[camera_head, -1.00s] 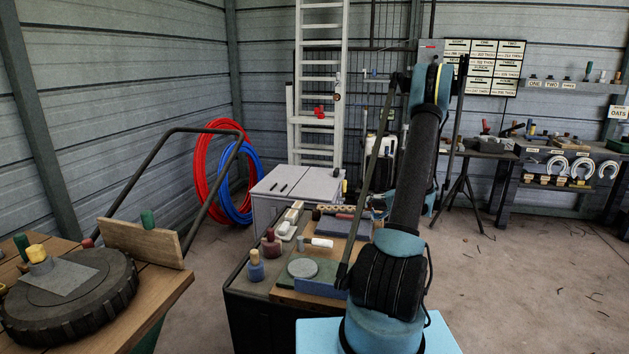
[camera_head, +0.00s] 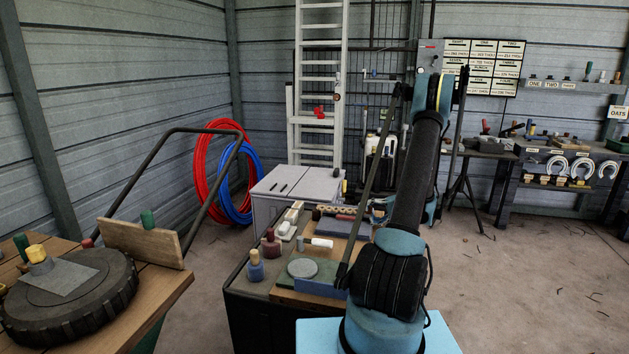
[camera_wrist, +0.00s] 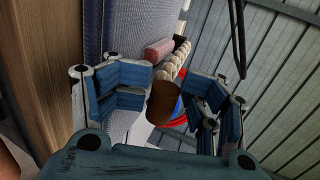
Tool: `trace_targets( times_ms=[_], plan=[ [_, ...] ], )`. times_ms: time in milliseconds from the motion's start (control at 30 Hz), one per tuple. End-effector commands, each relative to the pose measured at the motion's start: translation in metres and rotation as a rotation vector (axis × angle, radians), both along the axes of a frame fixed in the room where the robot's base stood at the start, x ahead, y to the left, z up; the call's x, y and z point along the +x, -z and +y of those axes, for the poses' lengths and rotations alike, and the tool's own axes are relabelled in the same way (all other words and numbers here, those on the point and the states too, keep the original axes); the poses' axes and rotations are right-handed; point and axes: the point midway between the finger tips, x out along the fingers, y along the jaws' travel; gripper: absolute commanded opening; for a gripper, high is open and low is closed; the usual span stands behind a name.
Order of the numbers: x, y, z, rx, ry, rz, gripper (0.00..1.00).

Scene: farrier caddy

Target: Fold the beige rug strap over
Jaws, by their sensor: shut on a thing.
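My gripper (camera_wrist: 164,92) shows in the wrist view, with blue-padded fingers on both sides of a brown cylinder (camera_wrist: 161,104), and is shut on it. A row of beige lumps (camera_wrist: 171,64) runs away behind the cylinder, beside a pink roll (camera_wrist: 158,50). This row may be the beige rug strap; I cannot tell for sure, nor whether it joins the cylinder. A similar beige row (camera_head: 340,210) lies at the back of the middle bench in the head view. My arm hides most of my gripper there.
The middle bench also carries a green mat with a grey disc (camera_head: 302,267), bottles (camera_head: 270,243) and a white-headed tool (camera_head: 320,242). A grey cabinet (camera_head: 290,190) stands behind. A wooden table (camera_head: 170,288) with a black wheel is at left.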

Motion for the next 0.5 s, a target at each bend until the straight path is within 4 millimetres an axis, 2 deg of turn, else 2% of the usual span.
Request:
trace_targets(
  times_ms=[267, 500],
  plan=[
    [0.0, -0.008, 0.001, 0.001, -0.002, -0.001, 0.22],
    [-0.005, -0.015, -0.014, 0.002, 0.0, -0.002, 0.22]
  ],
)
